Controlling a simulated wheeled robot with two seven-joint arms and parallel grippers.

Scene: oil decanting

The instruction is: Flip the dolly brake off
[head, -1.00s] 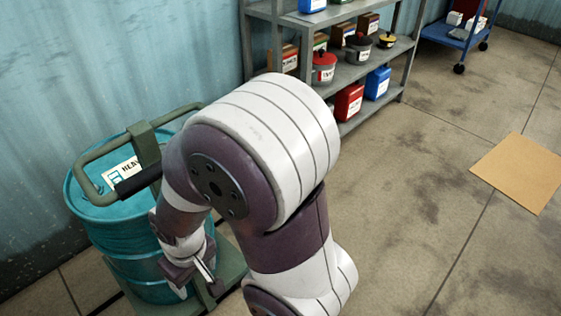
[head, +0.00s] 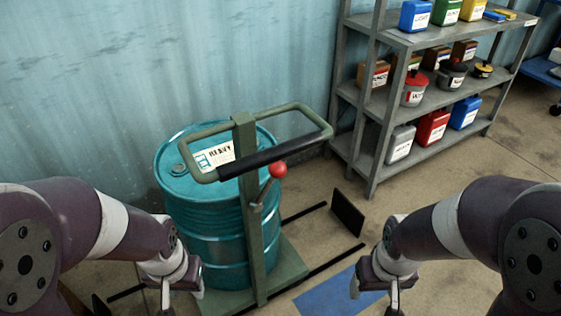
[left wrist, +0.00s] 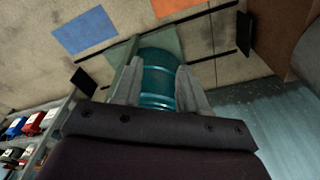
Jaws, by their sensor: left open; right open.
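The green dolly (head: 243,205) stands in front of me in the head view, with a looped handle and black grip at the top. A lever with a red ball knob (head: 278,170) sticks up beside its upright post; I take it to be the brake. A teal drum (head: 215,225) labelled HEAVY stands on the dolly. My left gripper (head: 180,300) is low at the left of the drum, open and empty, apart from the lever. In the left wrist view the drum (left wrist: 158,85) shows between its open fingers. My right gripper (head: 393,298) is open and empty, right of the dolly.
A grey shelf (head: 370,165) with cans, jugs and boxes stands at the back right. A blue floor patch (head: 340,292) lies right of the dolly; an orange patch (left wrist: 175,7) shows in the left wrist view. A black upright plate (head: 347,213) stands near the shelf.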

